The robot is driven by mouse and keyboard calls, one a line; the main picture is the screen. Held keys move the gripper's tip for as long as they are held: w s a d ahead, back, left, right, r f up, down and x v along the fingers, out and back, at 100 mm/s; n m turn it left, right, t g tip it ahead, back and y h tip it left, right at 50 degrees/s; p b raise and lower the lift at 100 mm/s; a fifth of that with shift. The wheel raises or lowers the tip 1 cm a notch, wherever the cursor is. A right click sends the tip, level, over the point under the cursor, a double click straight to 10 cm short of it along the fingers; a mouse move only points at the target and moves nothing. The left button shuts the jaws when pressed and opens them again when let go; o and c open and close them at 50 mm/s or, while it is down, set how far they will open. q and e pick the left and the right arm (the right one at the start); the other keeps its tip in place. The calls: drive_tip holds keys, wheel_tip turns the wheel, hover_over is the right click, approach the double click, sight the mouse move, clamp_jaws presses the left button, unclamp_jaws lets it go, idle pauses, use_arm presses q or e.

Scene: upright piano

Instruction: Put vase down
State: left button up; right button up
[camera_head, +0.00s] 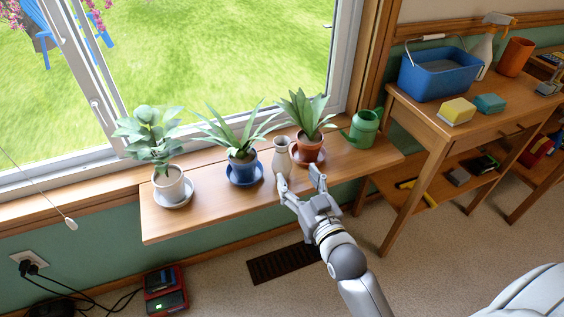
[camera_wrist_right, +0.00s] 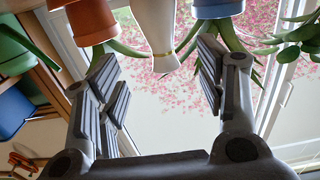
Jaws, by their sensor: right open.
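The cream vase (camera_head: 281,157) stands upright on the wooden window shelf (camera_head: 225,205), between the blue plant pot and the terracotta plant pot. My right gripper (camera_head: 299,180) is open and empty in front of the vase, its fingers pointing toward the shelf. In the right wrist view, which looks upside down, the vase (camera_wrist_right: 155,30) shows a gold band at its neck. It appears between the two spread fingers of the gripper (camera_wrist_right: 160,85), with a gap on each side. My left gripper is not in view.
A terracotta-potted plant (camera_head: 307,147) and a green watering can (camera_head: 362,130) stand right of the vase. A blue-potted plant (camera_head: 242,165) and a white-potted plant (camera_head: 169,185) stand left. A side table (camera_head: 410,110) with a blue bucket (camera_head: 440,75) is at right. The shelf's front left is bare.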

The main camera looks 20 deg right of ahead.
sight(284, 154)
drive_tip(key=w, duration=0.3)
drive_tip(key=w+b, duration=0.1)
drive_tip(key=w, duration=0.2)
drive_tip(key=shift+w+a+r, duration=0.1)
drive_tip(key=shift+w+r, duration=0.05)
drive_tip(key=shift+r, duration=0.05)
drive_tip(key=shift+w+a+r+b, duration=0.1)
drive_tip(key=shift+w+r+b, duration=0.1)
drive_tip(key=shift+w, duration=0.9)
drive_tip(key=shift+w+a+r+b, duration=0.1)
drive_tip(key=shift+w+b, duration=0.1)
drive_tip(key=shift+w, duration=0.9)
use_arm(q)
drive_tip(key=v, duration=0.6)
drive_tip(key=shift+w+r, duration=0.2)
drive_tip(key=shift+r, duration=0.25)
use_arm(e)
drive_tip(key=c, duration=1.3)
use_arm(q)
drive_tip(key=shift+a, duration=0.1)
